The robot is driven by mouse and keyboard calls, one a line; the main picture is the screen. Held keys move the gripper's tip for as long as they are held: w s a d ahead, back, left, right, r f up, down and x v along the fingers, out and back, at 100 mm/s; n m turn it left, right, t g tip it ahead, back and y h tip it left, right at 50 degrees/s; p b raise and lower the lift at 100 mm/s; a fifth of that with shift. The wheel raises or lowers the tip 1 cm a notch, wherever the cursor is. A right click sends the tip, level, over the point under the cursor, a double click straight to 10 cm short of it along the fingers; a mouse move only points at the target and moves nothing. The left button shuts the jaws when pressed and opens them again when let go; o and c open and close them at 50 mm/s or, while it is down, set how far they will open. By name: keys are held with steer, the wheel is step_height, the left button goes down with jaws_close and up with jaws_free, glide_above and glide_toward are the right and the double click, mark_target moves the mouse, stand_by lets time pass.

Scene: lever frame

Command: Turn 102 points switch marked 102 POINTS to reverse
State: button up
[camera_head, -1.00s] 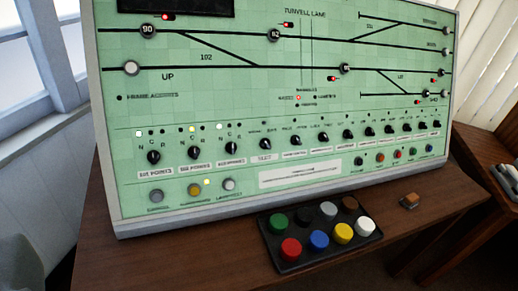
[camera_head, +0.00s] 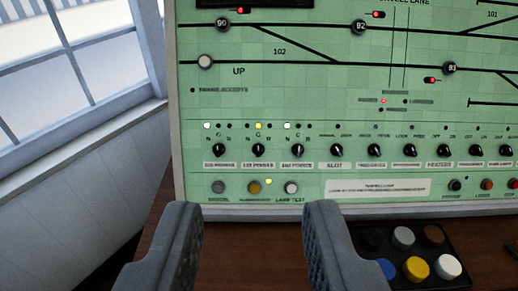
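The green control panel (camera_head: 320,85) stands ahead of me with a row of black rotary switches. The second switch from the left (camera_head: 258,150) has a small white label that seems to read 102 POINTS; the print is blurred. N, C and R are marked above it, and the yellow middle lamp (camera_head: 258,125) is lit. Its pointer direction is too small to read surely. My gripper (camera_head: 253,208) is open and empty, its two grey fingers wide apart below and in front of the switch, not touching it.
Similar switches stand close on both sides, the left one (camera_head: 220,150) and the right one (camera_head: 298,150), each with a white lamp lit at N. Round buttons (camera_head: 254,188) sit below. A black box with coloured buttons (camera_head: 416,267) lies on the wooden desk. A window is at left.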

mark_target(258, 149)
steer(key=w+f+g+p, duration=0.1)
steer(key=w+f+p, duration=0.3)
steer(key=w+p, duration=0.45)
steer(key=w+f+p, duration=0.5)
steer(key=w+p, duration=0.1)
steer(key=w, duration=0.6)
steer(key=w+f+g+p, duration=0.1)
steer(key=w+f+p, duration=0.2)
steer(key=f+p, duration=0.4)
steer(key=w+f+p, duration=0.3)
steer(key=f+p, duration=0.2)
steer(key=f, duration=0.4)
steer(key=shift+d+x, duration=0.15)
steer(key=shift+x, duration=3.15)
steer(key=shift+d+x, duration=0.15)
steer(key=shift+x, duration=3.1)
steer(key=shift+r, duration=0.15)
